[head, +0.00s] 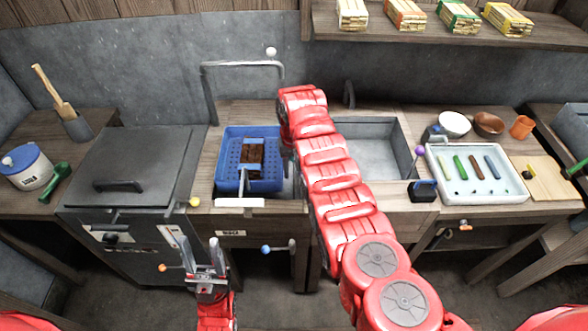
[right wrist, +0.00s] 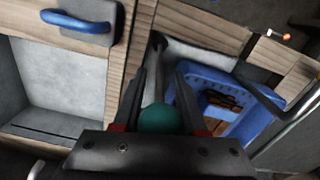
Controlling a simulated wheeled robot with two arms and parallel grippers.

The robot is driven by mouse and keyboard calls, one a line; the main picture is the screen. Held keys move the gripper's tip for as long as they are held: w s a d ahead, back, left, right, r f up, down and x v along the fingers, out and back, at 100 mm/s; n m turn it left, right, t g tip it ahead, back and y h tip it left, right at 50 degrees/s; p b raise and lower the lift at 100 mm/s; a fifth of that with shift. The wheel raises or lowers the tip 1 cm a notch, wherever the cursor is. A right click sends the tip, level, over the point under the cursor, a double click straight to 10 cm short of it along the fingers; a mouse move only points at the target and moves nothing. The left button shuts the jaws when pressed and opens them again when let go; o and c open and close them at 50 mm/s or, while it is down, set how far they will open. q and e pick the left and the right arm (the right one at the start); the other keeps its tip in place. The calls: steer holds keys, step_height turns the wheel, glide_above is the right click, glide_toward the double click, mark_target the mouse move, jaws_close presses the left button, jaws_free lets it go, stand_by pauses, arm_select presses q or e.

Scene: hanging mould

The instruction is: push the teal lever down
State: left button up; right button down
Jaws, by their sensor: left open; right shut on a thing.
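In the right wrist view the teal lever shows as a teal ball knob (right wrist: 160,119) on a grey rod that runs away to a dark mount by the wooden counter edge. My right gripper (right wrist: 161,72) has its two fingers on either side of the knob and rod, shut on the lever. In the head view the teal lever and most of my right gripper are hidden behind my right arm. My left gripper (head: 206,252) is open and empty, low in front of the dark cabinet.
A blue basket (head: 229,175) holding a brown block (head: 251,157) stands left of my right arm. A sink (head: 377,150) lies to its right. Other knobs are near: white (head: 271,51), yellow (head: 194,201), blue (head: 266,249), orange (head: 162,267) and purple (head: 420,151).

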mark_target(294, 179)
steer(key=shift+f, duration=0.1)
step_height(294, 179, down, 5)
steer(key=b, duration=0.3)
steer(key=shift+s+r, duration=0.1)
steer(key=shift+r, duration=0.1)
steer(key=shift+s+r, duration=0.1)
steer(key=shift+r, duration=0.05)
steer(key=c, duration=0.5)
jaws_free()
steer(key=shift+c, duration=0.2)
steer(key=shift+w+r, duration=0.1)
steer(key=shift+w, duration=0.1)
